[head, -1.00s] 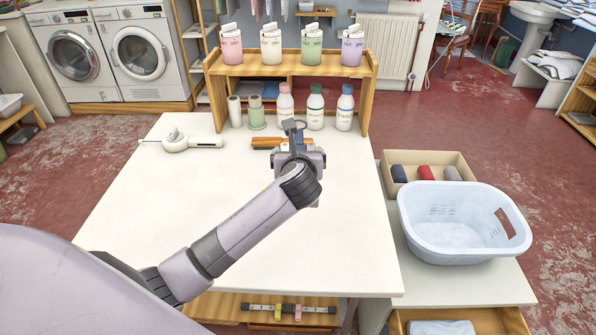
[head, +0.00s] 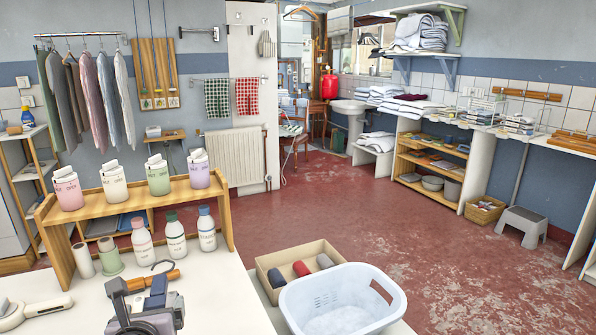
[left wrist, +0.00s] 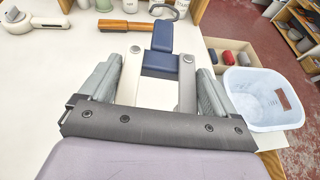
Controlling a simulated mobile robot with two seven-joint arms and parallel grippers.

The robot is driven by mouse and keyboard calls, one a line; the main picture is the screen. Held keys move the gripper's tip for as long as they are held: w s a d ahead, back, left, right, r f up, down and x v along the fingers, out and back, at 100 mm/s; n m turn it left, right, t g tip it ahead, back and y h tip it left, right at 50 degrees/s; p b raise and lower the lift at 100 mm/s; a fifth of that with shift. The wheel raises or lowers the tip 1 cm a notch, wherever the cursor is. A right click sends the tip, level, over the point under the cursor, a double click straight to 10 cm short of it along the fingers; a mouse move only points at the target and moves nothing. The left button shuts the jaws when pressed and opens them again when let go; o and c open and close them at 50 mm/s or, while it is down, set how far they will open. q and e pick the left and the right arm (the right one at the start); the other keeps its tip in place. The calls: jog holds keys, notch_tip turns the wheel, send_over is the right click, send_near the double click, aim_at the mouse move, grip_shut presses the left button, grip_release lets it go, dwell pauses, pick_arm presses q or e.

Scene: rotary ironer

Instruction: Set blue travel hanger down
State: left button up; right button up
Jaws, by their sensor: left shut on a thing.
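The blue travel hanger (left wrist: 161,38) is folded, with navy blocks and a dark hook (left wrist: 165,8) at its far end. In the left wrist view my left gripper (left wrist: 160,62) is shut on it, with a finger on each side. In the head view the hanger (head: 157,292) and my left gripper (head: 145,312) are at the lower left, over the white table (head: 240,300). I cannot tell whether the hanger touches the tabletop. My right gripper is not in view.
A white handled tool (head: 30,312) lies left. Bottles (head: 175,235) stand under a wooden shelf (head: 140,192) behind. A box of rolls (head: 272,262) and a pale blue basket (head: 345,305) stand right.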

pick_arm(q)
jog(key=s+d+m+h, duration=0.3)
jog(key=s+d+h, duration=0.1)
jog(key=s, duration=0.6)
jog(key=shift+s+d+r+t, duration=0.15)
jog(key=shift+s+d+t, duration=0.1)
jog(key=shift+d+t, duration=0.25)
